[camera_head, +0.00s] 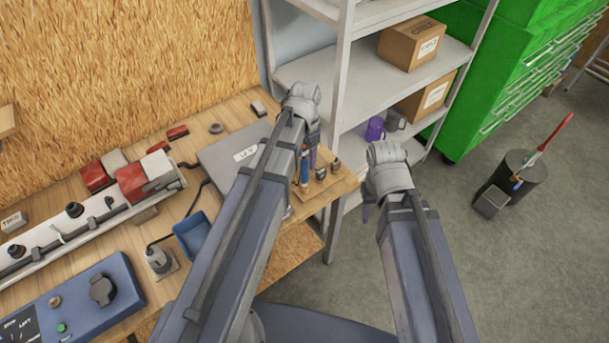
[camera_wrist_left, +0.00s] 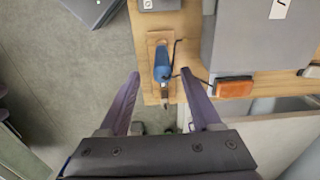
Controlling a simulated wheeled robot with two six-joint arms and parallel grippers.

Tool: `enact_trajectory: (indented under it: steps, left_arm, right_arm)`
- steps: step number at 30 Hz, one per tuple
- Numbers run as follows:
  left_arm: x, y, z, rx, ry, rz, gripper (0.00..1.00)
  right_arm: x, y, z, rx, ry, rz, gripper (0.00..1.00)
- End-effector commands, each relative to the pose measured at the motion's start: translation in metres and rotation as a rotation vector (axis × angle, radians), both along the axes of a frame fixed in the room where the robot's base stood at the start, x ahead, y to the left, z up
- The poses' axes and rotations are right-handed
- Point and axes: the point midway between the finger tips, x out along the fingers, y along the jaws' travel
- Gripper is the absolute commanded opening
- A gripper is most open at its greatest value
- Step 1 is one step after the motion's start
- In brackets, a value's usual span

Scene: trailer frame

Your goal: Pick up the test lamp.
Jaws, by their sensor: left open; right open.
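The test lamp appears to be the blue-handled tool (camera_wrist_left: 161,66) with a dark metal tip, at a small wooden stand (camera_wrist_left: 150,84) by the bench edge in the left wrist view. Its blue part (camera_head: 304,174) also shows in the head view, partly hidden by my left arm. My left gripper (camera_wrist_left: 160,76) is open and empty. Its purple fingers lie on either side of the tool in the wrist view, with gaps on both sides; the height between them is hard to judge. My right gripper (camera_head: 367,208) is off the bench, mostly hidden behind its wrist.
A grey case (camera_head: 224,152) lies close beside the stand. An orange block (camera_wrist_left: 233,87) and a black cable are near the tool. A shelf rack (camera_head: 344,100) with boxes and a purple mug (camera_head: 375,128) stands behind. Floor at right is mostly free.

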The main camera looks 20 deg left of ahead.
Motion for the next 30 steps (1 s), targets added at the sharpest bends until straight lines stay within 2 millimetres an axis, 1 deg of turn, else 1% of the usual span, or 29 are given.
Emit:
enact_trajectory:
  steps: [1,7,11,22,25,30]
  left_arm:
    - [0.0,0.0,-0.009,0.0,0.0,0.0,0.65]
    - [0.0,0.0,-0.009,0.0,0.0,0.001,0.65]
    - [0.0,0.001,-0.016,0.0,0.0,0.001,0.65]
    - [0.002,0.003,-0.059,0.0,0.0,0.001,0.65]
    - [0.002,0.003,-0.062,0.0,0.0,0.001,0.65]
    - [0.002,0.003,-0.06,0.0,0.0,0.001,0.65]
  right_arm:
    - [0.0,0.0,-0.009,0.0,0.0,0.001,0.5]
    - [0.0,0.0,-0.009,0.0,0.0,0.001,0.5]
    - [0.0,0.0,-0.016,-0.001,0.0,0.002,0.5]
    - [0.0,0.0,-0.059,-0.002,0.001,0.011,0.5]
    - [0.0,0.0,-0.062,-0.003,0.0,0.013,0.5]
    - [0.0,0.0,-0.06,-0.003,0.0,0.013,0.5]
